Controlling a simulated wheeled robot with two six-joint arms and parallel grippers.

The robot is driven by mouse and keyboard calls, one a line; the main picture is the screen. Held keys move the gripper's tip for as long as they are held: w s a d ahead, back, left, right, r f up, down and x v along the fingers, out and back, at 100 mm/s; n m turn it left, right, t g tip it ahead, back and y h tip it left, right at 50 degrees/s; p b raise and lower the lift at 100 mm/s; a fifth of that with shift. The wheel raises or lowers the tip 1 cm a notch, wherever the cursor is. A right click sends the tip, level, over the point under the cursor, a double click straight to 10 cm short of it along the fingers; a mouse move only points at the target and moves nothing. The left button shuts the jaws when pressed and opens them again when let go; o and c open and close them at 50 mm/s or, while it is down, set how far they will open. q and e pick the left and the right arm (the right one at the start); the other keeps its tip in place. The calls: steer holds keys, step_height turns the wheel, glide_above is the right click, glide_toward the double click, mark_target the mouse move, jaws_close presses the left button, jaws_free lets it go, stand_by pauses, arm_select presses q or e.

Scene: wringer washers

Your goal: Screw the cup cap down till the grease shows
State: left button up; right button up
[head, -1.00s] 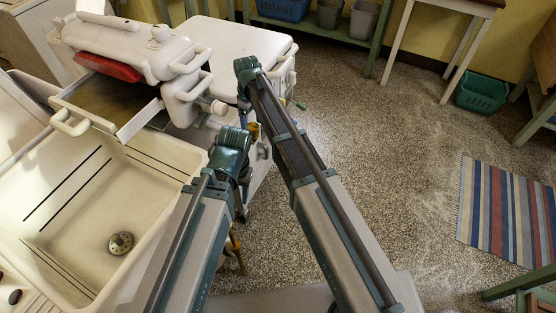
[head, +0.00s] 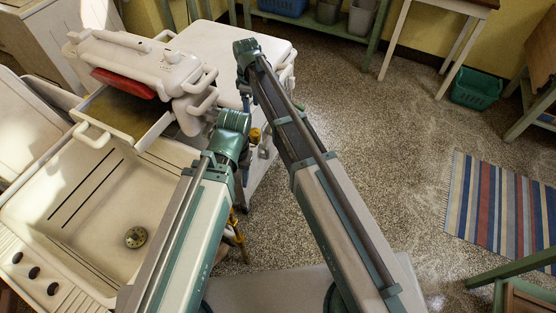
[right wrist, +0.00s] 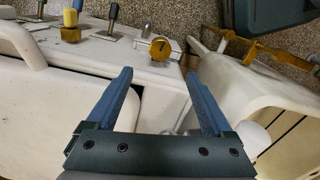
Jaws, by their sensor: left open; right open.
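In the right wrist view, a round brass-coloured cap (right wrist: 160,48) with a dark mark on its face stands at the edge of a white washer top (right wrist: 110,62). It lies just beyond and between the blue fingertips of my right gripper (right wrist: 159,75), which is open, empty and apart from it. I cannot tell whether grease shows at the cap. In the head view, a brass-coloured piece (head: 255,135) shows at the washer's side, beside my arms; my right gripper's fingers are hidden there.
A second brass-coloured fitting (right wrist: 70,27) and metal levers stand left of the cap in the right wrist view. A white sink (head: 60,235), the wringer head (head: 140,62) and its red part (head: 124,84) are at left in the head view.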

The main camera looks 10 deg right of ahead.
arm_select(q)
steer(key=shift+r, duration=0.7)
arm_select(e)
steer(key=s+d+m, duration=0.1)
steer(key=s+m, duration=0.2)
steer(key=s, duration=0.6)
steer(key=s+d+r+m, duration=0.1)
steer(key=s+d+m, duration=0.1)
steer(key=s, duration=0.7)
steer(key=s+d+m+h, duration=0.1)
steer(key=s+m, duration=0.3)
steer(key=s, duration=0.5)
steer(key=shift+s+d+r+m, duration=0.2)
steer(key=shift+d+r+m, duration=0.1)
steer(key=shift+d, duration=0.45)
steer(key=shift+s, duration=0.1)
